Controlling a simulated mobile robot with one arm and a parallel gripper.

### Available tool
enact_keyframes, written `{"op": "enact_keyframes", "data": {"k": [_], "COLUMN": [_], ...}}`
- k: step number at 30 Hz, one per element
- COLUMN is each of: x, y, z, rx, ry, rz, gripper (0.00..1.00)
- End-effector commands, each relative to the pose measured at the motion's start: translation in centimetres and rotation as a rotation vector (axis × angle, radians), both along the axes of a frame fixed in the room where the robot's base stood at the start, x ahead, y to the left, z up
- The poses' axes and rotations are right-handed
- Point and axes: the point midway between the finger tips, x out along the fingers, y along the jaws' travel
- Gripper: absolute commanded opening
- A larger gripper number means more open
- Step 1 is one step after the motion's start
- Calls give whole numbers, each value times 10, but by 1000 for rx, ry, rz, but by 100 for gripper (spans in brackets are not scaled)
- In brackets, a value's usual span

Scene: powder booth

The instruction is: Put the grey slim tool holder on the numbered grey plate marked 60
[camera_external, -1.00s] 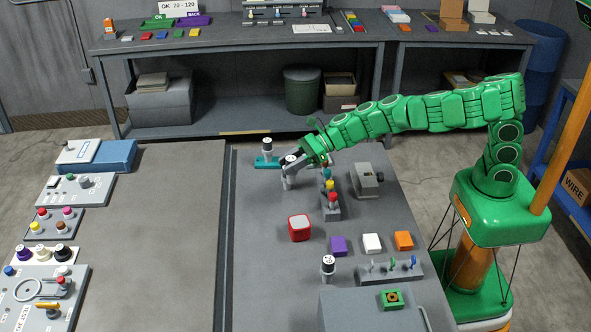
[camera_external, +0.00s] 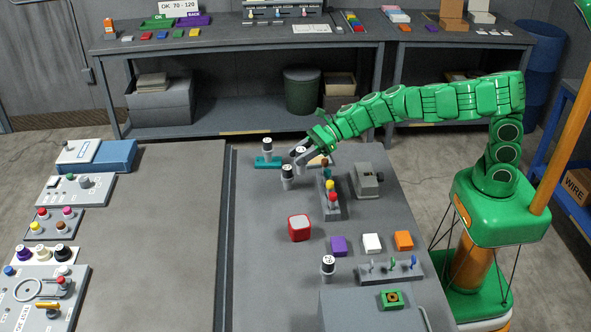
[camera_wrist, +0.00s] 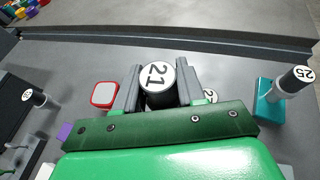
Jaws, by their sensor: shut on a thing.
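My gripper (camera_external: 300,158) is shut on a tool holder (camera_external: 300,153) with a dark body and a white round cap. In the wrist view the cap reads 21 (camera_wrist: 157,75), between the two grey fingers. A holder capped 25 (camera_wrist: 303,76) stands on a teal base (camera_wrist: 267,103). I cannot make out a plate marked 60.
A red-and-white block (camera_external: 299,228) stands nearer the front. A bank with coloured knobs (camera_external: 331,201) and a grey vice-like block (camera_external: 367,181) lie right of my gripper. The table's left strip (camera_external: 250,260) is clear.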

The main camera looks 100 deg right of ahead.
Motion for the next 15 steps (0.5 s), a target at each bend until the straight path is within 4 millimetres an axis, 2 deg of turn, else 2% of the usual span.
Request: {"op": "enact_keyframes", "data": {"k": [1,15], "x": [0,-12], "y": [-9,-69], "z": [-2,-15], "rx": [3,2], "ry": [-2,-1], "rz": [8,116], "gripper": [0,0]}}
